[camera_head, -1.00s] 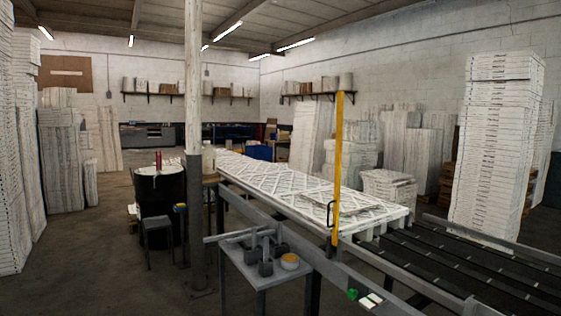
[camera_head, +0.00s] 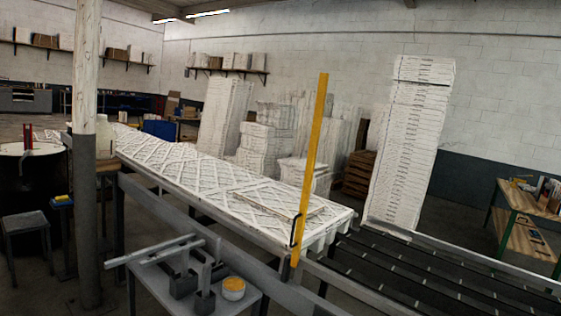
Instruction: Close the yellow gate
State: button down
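The yellow gate (camera_head: 313,150) is a tall, thin yellow bar at the near side of the conveyor line. It stands nearly upright in the picture, leaning slightly with the tilted view. A dark handle (camera_head: 296,231) is on its lower part. The bar is at the end of the white filter row, where the dark belts begin. My gripper does not show in this view, so its state is hidden.
White lattice-faced filters (camera_head: 200,178) lie on the conveyor left of the gate. Dark belts (camera_head: 420,270) run to the right. A small grey table (camera_head: 150,275) with metal parts and a round yellow-topped tin (camera_head: 233,288) stands in front. A post (camera_head: 84,200) rises at left.

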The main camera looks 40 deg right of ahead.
aim_at(321, 89)
jog(key=z, duration=0.35)
jog(key=i, duration=1.15)
jog(key=z, duration=0.5)
